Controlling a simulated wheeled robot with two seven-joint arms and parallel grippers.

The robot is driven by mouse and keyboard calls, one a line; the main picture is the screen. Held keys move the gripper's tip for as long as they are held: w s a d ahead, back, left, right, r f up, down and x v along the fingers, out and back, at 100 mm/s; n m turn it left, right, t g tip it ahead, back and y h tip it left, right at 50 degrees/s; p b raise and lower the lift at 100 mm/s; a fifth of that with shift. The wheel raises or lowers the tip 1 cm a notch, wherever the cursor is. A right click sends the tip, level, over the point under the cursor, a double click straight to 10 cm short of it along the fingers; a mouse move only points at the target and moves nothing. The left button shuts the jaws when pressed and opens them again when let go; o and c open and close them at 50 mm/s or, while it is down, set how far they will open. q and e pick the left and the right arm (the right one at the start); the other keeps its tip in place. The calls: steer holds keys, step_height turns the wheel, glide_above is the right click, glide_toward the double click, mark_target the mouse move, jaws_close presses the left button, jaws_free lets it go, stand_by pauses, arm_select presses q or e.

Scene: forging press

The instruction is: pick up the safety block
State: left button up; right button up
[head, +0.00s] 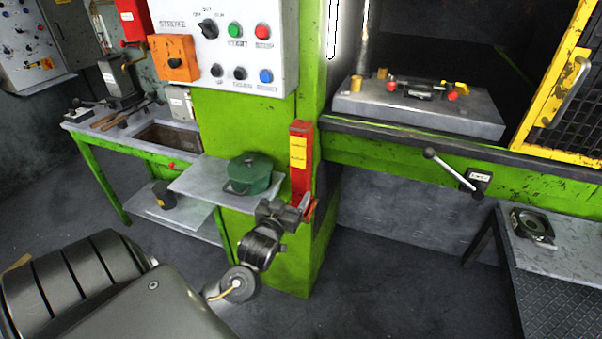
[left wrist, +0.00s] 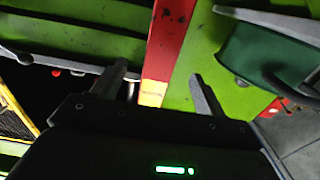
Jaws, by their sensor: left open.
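The safety block, taken to be the upright red bar with a yellow label (head: 299,148), stands against the green press column beside the small shelf. In the left wrist view the red bar (left wrist: 168,38) runs down between my two fingers, with its yellow part low in the gap. My left gripper (head: 307,206) is at the bar's lower end in the head view. It is open, and in the left wrist view its fingers (left wrist: 158,78) show a gap on both sides of the bar. I cannot tell how deep the bar sits between them. My right gripper is not in view.
A green lidded pot (head: 250,173) sits on the grey shelf (head: 205,184) left of the bar, close to my gripper. A lever with a black knob (head: 430,153) sticks out on the right. The control panel (head: 228,45) is above. A side table (head: 565,260) stands right.

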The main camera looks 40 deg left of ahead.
mark_target(298, 178)
arm_select(q)
steer(key=x, duration=0.4)
steer(key=shift+w+a+p, duration=0.1)
steer(key=shift+w+p, duration=0.15)
steer(key=shift+p, duration=0.1)
steer(key=shift+w+r, duration=0.1)
steer(key=p+x, duration=0.2)
steer(key=x, duration=0.2)
steer(key=shift+w+a+r, duration=0.15)
steer(key=shift+a, duration=0.1)
steer(key=shift+w, duration=0.3)
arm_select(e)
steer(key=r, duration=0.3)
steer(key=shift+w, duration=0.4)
arm_select(q)
steer(key=shift+s, duration=0.1)
steer(key=shift+c, duration=0.2)
jaws_close()
steer(key=shift+a, duration=0.1)
